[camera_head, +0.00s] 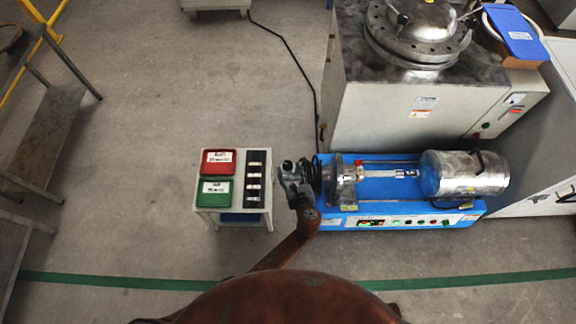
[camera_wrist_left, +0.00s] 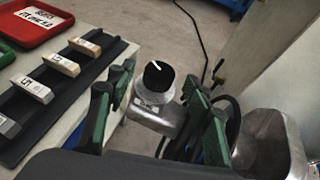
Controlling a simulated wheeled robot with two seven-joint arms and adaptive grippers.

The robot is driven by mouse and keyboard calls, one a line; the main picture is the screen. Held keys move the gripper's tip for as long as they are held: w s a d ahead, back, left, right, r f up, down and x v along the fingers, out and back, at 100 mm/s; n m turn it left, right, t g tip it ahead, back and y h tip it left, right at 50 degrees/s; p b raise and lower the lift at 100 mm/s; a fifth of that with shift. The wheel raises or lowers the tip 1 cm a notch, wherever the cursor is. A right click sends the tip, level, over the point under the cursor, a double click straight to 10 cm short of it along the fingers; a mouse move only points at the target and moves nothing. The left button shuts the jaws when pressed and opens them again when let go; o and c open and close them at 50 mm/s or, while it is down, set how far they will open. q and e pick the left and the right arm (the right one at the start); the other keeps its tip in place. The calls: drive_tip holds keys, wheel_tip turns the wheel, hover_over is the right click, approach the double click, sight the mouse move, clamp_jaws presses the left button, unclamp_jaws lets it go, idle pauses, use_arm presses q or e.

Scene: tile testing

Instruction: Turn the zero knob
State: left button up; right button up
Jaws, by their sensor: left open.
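The zero knob (camera_wrist_left: 158,76) is a black round knob with a white pointer line, in the left wrist view. It sits on the end of a silver metal housing (camera_wrist_left: 152,110) with a small label. My left gripper (camera_head: 297,180) is at the left end of the blue tile-testing machine (camera_head: 400,209) in the head view. In the wrist view its green-padded fingers are apart, one on each side of the knob and housing. I cannot tell whether either finger touches them. In the head view the knob is not clearly visible at the gripper. My right gripper is not in view.
A small white table (camera_head: 205,222) just left of the gripper holds a red tray (camera_head: 218,171), a green tray (camera_head: 214,202) and a black rack (camera_head: 265,200) with several small blocks. A large steel vessel cabinet (camera_head: 400,110) stands behind the machine.

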use_arm(q)
drive_tip(key=shift+v, duration=1.65)
drive_tip(key=shift+a, duration=0.1)
